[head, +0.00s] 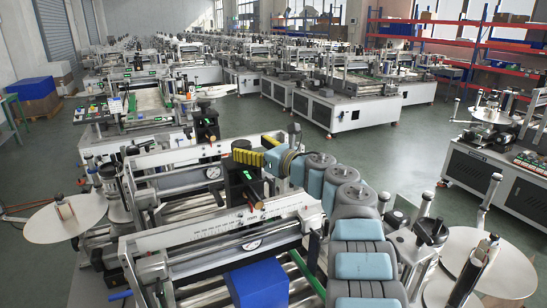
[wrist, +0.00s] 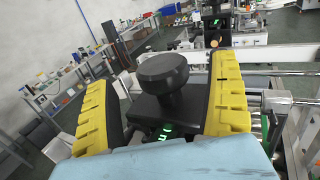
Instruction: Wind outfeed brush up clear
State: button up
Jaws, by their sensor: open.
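A round black knob (wrist: 170,72) sits on a black block with small green displays (wrist: 163,133) in the wrist view. My gripper (wrist: 163,80) is open, with one yellow, dark-padded finger on each side of the knob. Gaps show beside the knob, so the fingers look apart from it. In the head view the knob (head: 241,146) stands on the black block (head: 243,186) at the near labeller, with my gripper (head: 255,150) beside it. I cannot make out brush bristles; the block and my arm hide what lies below.
A similar black post (head: 207,126) stands behind. White discs (head: 66,218) flank the machine. More labeller rows fill the hall; green floor aisles are open.

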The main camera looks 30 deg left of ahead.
jog(key=s+d, duration=0.1)
jog(key=d, duration=0.6)
jog(key=shift+d, duration=0.4)
jog(key=shift+f, duration=0.1)
